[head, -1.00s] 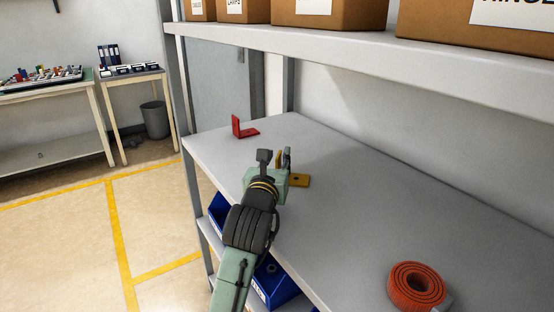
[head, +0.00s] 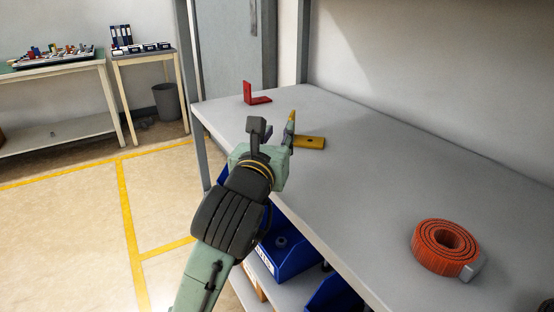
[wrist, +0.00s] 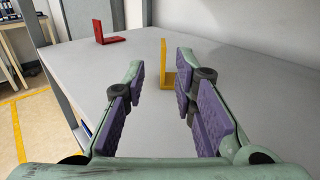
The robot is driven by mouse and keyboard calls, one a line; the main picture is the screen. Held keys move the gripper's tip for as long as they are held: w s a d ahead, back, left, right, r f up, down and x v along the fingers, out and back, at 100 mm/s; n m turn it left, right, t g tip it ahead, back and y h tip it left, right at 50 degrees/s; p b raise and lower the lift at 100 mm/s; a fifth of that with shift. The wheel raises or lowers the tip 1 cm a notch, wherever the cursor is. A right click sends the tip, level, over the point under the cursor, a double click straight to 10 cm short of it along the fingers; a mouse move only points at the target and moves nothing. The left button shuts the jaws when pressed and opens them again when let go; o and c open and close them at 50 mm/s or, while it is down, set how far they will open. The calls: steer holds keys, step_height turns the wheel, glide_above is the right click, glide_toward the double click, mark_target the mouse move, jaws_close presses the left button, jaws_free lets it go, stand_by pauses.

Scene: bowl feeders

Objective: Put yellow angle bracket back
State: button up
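The yellow angle bracket (head: 311,142) stands on the grey shelf, one leg flat and one leg upright. In the head view my gripper partly hides it. In the wrist view its upright leg (wrist: 164,62) shows ahead, between the fingers and nearer the right one, which covers part of it. My gripper (head: 275,135) is open, with a wide gap between the purple-padded fingers (wrist: 160,95). Nothing is held, and the bracket appears to be just beyond the fingertips.
A red angle bracket (head: 256,95) stands farther back on the shelf (head: 350,180). An orange rolled strap (head: 441,248) lies at the near right. Blue bins (head: 290,250) sit on the lower level. The shelf between bracket and strap is clear.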

steer(key=s+b, duration=0.1)
steer(key=b, duration=0.2)
steer(key=shift+s+f, duration=0.15)
steer(key=shift+f, duration=0.05)
steer(key=shift+s+d+r+b, duration=0.1)
steer(key=shift+s+r+b, duration=0.3)
steer(key=shift+b, duration=0.65)
